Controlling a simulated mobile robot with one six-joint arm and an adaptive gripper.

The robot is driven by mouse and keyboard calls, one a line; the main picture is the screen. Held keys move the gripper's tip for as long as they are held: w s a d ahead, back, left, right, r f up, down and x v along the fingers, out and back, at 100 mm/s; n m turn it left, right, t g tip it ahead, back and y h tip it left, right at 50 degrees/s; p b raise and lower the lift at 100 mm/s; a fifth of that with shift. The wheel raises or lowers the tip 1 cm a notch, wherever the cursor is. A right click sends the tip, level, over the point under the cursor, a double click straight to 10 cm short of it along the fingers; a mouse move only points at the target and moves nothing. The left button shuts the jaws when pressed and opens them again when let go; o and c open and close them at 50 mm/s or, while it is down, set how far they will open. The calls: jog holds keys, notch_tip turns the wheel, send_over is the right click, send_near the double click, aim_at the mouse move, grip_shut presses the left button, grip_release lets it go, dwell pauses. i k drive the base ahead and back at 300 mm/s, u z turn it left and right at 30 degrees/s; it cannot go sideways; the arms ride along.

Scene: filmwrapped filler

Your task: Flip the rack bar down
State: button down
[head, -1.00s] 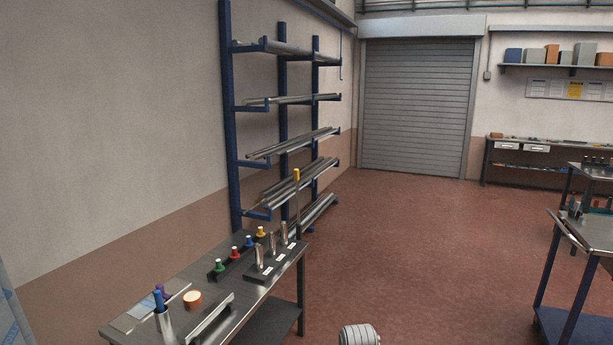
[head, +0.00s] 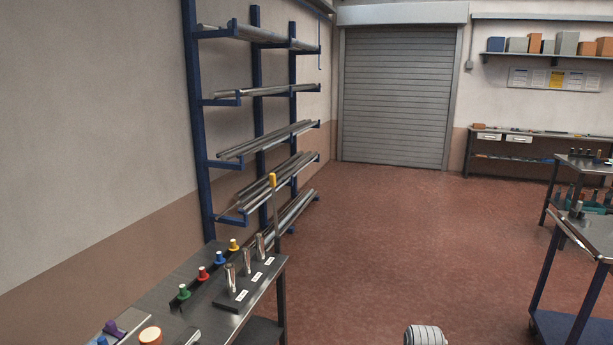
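A blue wall rack (head: 257,110) stands along the left wall, with several tiers of metal bars and tubes on its arms. A thin upright bar with a yellow tip (head: 274,185) stands in front of the rack's lower tiers, by the far corner of the near workbench. A short blue bar (head: 319,45) hangs upright at the rack's top right end. I cannot tell which of these is the rack bar. My gripper is not in view; only a pale rounded part, likely of my arm, shows at the bottom edge.
A steel workbench (head: 205,318) at lower left holds colored knobs (head: 203,272) and a block with metal cylinders (head: 246,284). A steel cart (head: 588,235) stands at right. The red floor (head: 400,235) between is clear up to the grey shutter (head: 392,95).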

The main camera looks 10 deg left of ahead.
aim_at(273, 179)
jog(key=u, duration=0.1)
jog(key=i, duration=1.25)
jog(key=u, duration=0.75)
